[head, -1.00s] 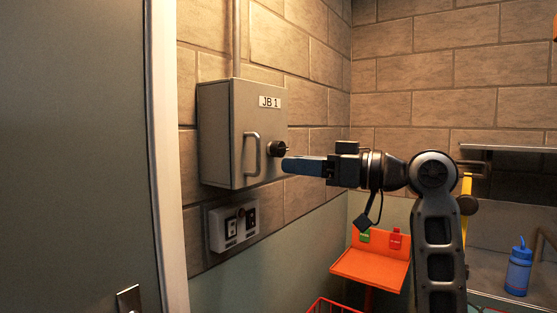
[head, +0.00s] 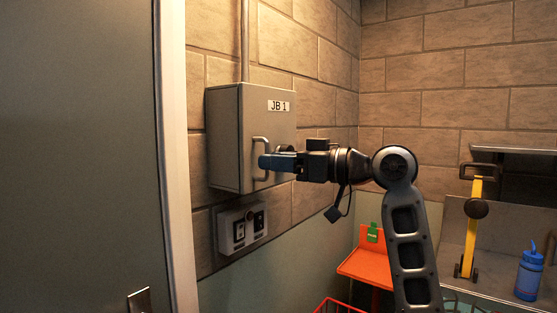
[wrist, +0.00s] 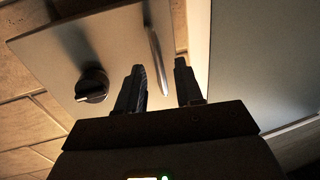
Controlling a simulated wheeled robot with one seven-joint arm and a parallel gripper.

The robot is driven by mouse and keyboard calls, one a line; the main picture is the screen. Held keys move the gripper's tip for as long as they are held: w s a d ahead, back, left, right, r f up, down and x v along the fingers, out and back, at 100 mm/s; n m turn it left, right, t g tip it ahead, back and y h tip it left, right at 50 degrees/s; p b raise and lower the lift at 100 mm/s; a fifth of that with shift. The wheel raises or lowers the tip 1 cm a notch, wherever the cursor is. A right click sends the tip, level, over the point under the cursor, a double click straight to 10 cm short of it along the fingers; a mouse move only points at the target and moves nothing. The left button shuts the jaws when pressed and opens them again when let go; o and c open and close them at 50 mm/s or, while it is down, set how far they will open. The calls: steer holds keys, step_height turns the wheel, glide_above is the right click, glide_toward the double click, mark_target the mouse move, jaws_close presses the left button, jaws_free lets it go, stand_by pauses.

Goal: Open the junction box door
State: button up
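The grey junction box (head: 235,120), labelled JB 1, is mounted on the brick wall; its door appears closed. A bar handle (head: 254,146) stands on the door and also shows in the wrist view (wrist: 155,50). A black round knob (wrist: 92,86) is to the left of the handle in the wrist view; in the head view it is mostly hidden behind my gripper. My gripper (head: 263,162) is at the handle. In the wrist view its two fingers (wrist: 160,66) are apart, with the handle showing between them; I cannot tell whether they touch it.
A switch panel (head: 241,228) is on the wall below the box. A grey door (head: 80,150) with a pale frame stands close on the left. An orange stand (head: 366,266), a yellow tool (head: 471,230) and a blue bottle (head: 529,275) are at the right.

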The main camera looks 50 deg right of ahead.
steer(key=shift+c, duration=0.5)
jaws_close()
stand_by(0.8)
